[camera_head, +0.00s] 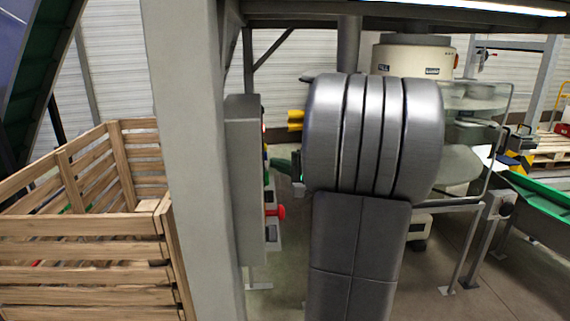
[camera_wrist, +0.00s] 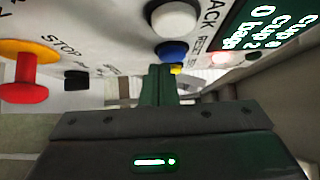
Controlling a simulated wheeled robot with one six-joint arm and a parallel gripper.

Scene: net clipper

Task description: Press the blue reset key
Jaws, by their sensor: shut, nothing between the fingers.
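The blue reset key (camera_wrist: 174,53) is a round button on the white panel face in the wrist view, beside lettering that reads RESET. My gripper (camera_wrist: 163,71) is shut and empty. Its green fingertips are just below the blue key in that view, and I cannot tell whether they touch it. In the head view my gripper (camera_head: 272,162) points left at the front of the grey control box (camera_head: 245,185). The blue key cannot be clearly made out there.
A white button (camera_wrist: 174,19) sits beside the blue key, and a yellow one (camera_wrist: 177,69) is partly hidden by the fingers. A red stop knob (camera_wrist: 25,92) sticks out from the panel. A grey post (camera_head: 190,160) and wooden crate (camera_head: 85,250) stand left of the box.

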